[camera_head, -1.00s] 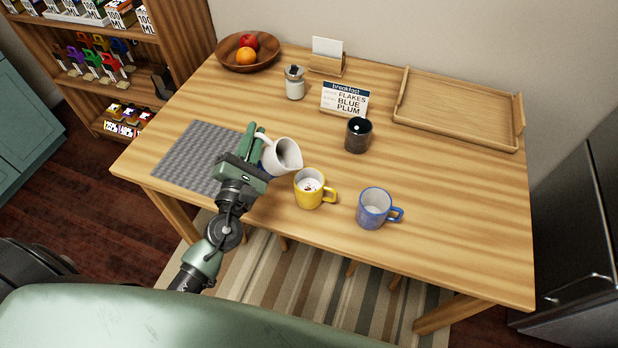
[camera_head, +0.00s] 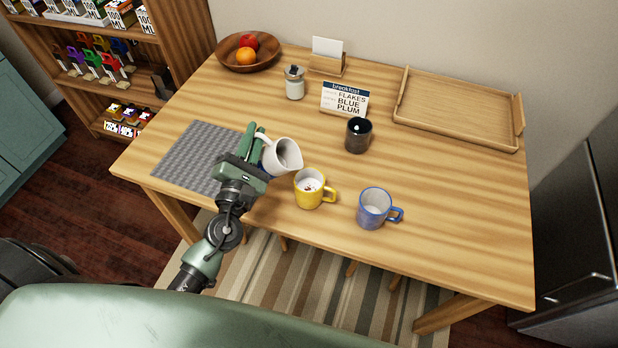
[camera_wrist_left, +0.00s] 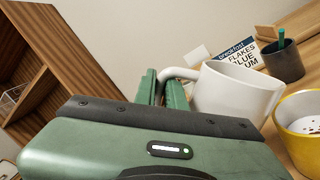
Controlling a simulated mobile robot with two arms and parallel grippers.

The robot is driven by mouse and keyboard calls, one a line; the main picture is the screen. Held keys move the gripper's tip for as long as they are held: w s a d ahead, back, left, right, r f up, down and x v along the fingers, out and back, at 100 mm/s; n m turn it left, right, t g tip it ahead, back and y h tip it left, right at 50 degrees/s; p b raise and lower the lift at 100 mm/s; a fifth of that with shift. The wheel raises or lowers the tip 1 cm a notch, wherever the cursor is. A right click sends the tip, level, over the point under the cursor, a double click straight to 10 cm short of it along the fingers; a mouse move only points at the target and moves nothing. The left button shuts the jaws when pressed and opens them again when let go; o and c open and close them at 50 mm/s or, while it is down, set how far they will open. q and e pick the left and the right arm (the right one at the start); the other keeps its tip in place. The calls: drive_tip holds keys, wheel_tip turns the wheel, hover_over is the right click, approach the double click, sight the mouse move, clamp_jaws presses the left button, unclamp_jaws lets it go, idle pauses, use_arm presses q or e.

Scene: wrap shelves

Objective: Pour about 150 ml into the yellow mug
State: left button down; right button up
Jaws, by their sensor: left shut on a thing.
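The yellow mug (camera_head: 309,190) stands upright near the table's front edge, handle to the right. Something white with small dark and reddish specks shows inside it. A white pitcher (camera_head: 283,157) is just left of and behind the mug, its mouth and spout tipped toward the mug. My left gripper (camera_head: 257,142) is shut on the pitcher's handle. In the left wrist view the pitcher (camera_wrist_left: 236,92) is beside the fingers (camera_wrist_left: 164,88), and the yellow mug (camera_wrist_left: 303,140) is at the right edge. No falling stream is visible. My right gripper is not in view.
A blue mug (camera_head: 374,209) stands right of the yellow one, and a dark cup (camera_head: 358,135) behind. A breakfast sign (camera_head: 344,99), a jar (camera_head: 294,83), a fruit bowl (camera_head: 233,64) and a wooden tray (camera_head: 455,131) are farther back. A grey mat (camera_head: 187,153) lies left.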

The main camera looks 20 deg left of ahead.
use_arm(q)
drive_tip(key=shift+r, duration=0.1)
drive_tip(key=a+f+n+b, duration=0.1)
drive_tip(key=f, duration=0.1)
drive_tip(key=a+f+n+b, duration=0.1)
drive_tip(key=b, duration=0.1)
drive_tip(key=a+f+n+b, duration=0.1)
drive_tip(key=f, duration=0.1)
drive_tip(key=shift+f+n+y+b, duration=0.3)
drive_tip(key=shift+f+b, duration=0.05)
drive_tip(key=shift+b, duration=0.05)
drive_tip(key=shift+w+a+f+n+g, duration=0.1)
drive_tip(key=shift+a+f+n+g, duration=0.15)
drive_tip(key=shift+a+f+n, duration=0.45)
drive_tip(key=shift+s+a+f+n+g, duration=0.1)
drive_tip(key=shift+a+f+n+g, duration=0.2)
drive_tip(key=shift+a+n, duration=0.8)
drive_tip(key=shift+w+a+f+n+g, duration=0.1)
drive_tip(key=shift+a+f+n+g, duration=0.3)
drive_tip(key=shift+n, duration=0.9)
drive_tip(key=shift+f, duration=0.1)
